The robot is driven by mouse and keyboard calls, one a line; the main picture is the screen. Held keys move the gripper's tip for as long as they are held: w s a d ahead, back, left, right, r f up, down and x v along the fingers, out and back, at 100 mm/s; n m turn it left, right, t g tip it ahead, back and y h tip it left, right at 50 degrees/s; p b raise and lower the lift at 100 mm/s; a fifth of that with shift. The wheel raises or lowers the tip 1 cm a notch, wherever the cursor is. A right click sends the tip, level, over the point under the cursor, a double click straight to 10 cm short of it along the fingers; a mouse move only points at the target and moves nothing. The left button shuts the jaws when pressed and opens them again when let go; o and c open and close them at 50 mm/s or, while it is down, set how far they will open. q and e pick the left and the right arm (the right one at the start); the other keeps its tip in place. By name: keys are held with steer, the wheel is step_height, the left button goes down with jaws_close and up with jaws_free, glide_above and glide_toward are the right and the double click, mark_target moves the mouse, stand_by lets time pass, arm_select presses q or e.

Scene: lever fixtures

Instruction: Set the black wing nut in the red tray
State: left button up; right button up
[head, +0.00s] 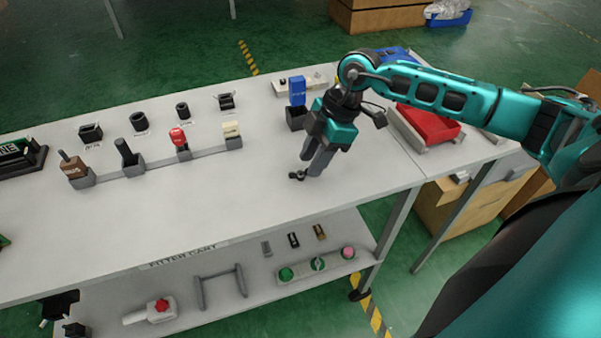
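The black wing nut (298,175) lies on the white table top in the head view, right of the middle of the table. My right gripper (309,167) points down right beside it, with its grey fingertips close to the table. The fingers look apart, and the nut shows just left of the nearer fingertip. I cannot tell whether they touch. The red tray (432,124) sits at the right end of the table, partly behind my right forearm. My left gripper is not in view.
A blue-handled lever in a dark block (296,116) stands just behind my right gripper. A row of lever fixtures (180,141) and several small black parts stand to the left. The table's front is clear. A lower shelf (250,306) holds buttons and a handle.

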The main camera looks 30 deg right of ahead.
steer(key=shift+x, duration=0.9)
steer(key=shift+c, duration=0.2)
jaws_close()
